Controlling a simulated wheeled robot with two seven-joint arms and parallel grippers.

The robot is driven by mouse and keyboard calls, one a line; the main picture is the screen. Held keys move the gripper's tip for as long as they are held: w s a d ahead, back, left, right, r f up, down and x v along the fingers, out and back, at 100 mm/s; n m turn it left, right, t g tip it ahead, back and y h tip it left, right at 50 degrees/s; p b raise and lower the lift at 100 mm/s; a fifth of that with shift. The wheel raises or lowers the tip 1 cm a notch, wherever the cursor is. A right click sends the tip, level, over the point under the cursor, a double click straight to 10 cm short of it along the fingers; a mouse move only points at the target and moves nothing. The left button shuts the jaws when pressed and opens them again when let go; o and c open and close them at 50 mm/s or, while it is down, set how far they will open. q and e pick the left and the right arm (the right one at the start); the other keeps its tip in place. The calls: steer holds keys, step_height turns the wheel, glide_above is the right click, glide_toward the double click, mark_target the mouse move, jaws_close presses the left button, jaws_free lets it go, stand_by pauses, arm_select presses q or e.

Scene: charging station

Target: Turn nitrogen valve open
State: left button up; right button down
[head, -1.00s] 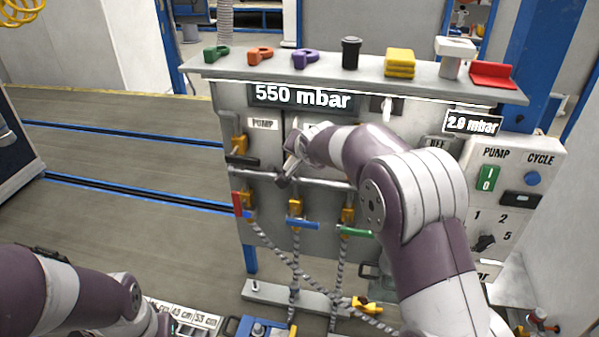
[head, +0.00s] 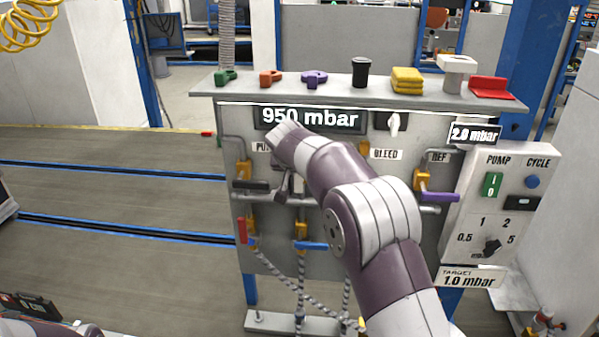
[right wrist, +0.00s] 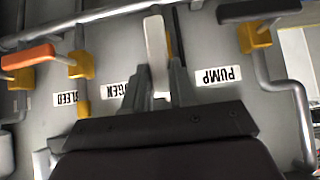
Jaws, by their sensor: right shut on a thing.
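The nitrogen valve's pale grey lever (right wrist: 156,45) is in the right wrist view, beside a partly covered label (right wrist: 114,89) reading "OGEN", upside down. My right gripper (right wrist: 157,82) is shut on this lever, one finger on each side. The lever runs up the picture, crosswise to the black PUMP lever (right wrist: 260,10) and the orange lever (right wrist: 28,57). A yellow valve body (right wrist: 169,42) shows just behind it. In the head view my right gripper (head: 284,188) is at the panel (head: 262,225), and my arm hides most of the nitrogen valve. My left gripper is out of view.
The pressure display (head: 310,118) reads 950 mbar. The black lever (head: 251,185) is close left of my right gripper; a purple lever (head: 436,196) is to the right. A blue lever (head: 311,246) and hoses are below. Loose parts stand on the shelf (head: 335,92).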

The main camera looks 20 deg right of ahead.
steer(key=shift+r, duration=0.2)
steer(key=c, duration=0.9)
jaws_free()
steer(key=shift+w+f, duration=0.15)
steer(key=b+v, duration=0.3)
steer(key=v, duration=0.9)
steer(key=shift+s+a, duration=0.1)
steer(key=shift+s, duration=0.2)
